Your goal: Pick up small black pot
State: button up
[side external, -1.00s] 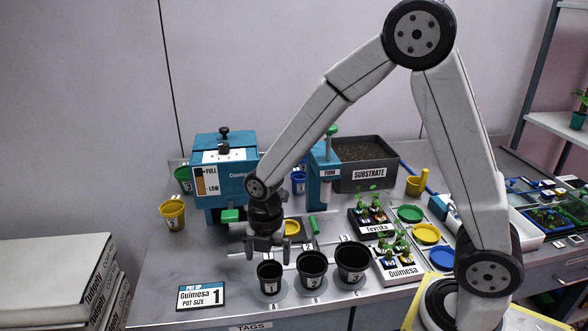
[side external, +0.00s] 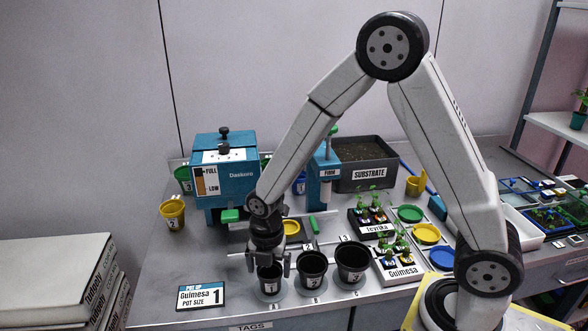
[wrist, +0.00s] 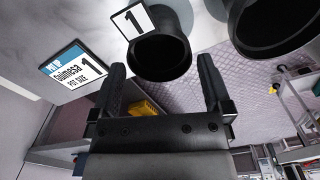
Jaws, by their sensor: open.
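The small black pot (side external: 270,283) stands upright at the left end of a row of three black pots at the table's front edge. In the wrist view the small pot (wrist: 163,57) shows its open mouth beyond my fingers, beside a tag marked 1. My gripper (side external: 269,265) is open, pointing down at the small pot's rim. In the wrist view my gripper (wrist: 163,84) has its two fingers spread, one to each side of the pot's mouth. I cannot tell whether the fingers touch the pot.
A medium black pot (side external: 312,268) and a larger one (side external: 352,262) stand close on the right. A sign reading Guimesa pot size 1 (side external: 201,296) lies left. A blue machine (side external: 224,175) and a substrate bin (side external: 367,163) stand behind.

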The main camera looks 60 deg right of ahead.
aim_at(270, 277)
jog(key=shift+f, duration=1.9)
jog(key=c, duration=1)
jog(key=shift+r, duration=0.1)
notch_tip(270, 277, up, 10)
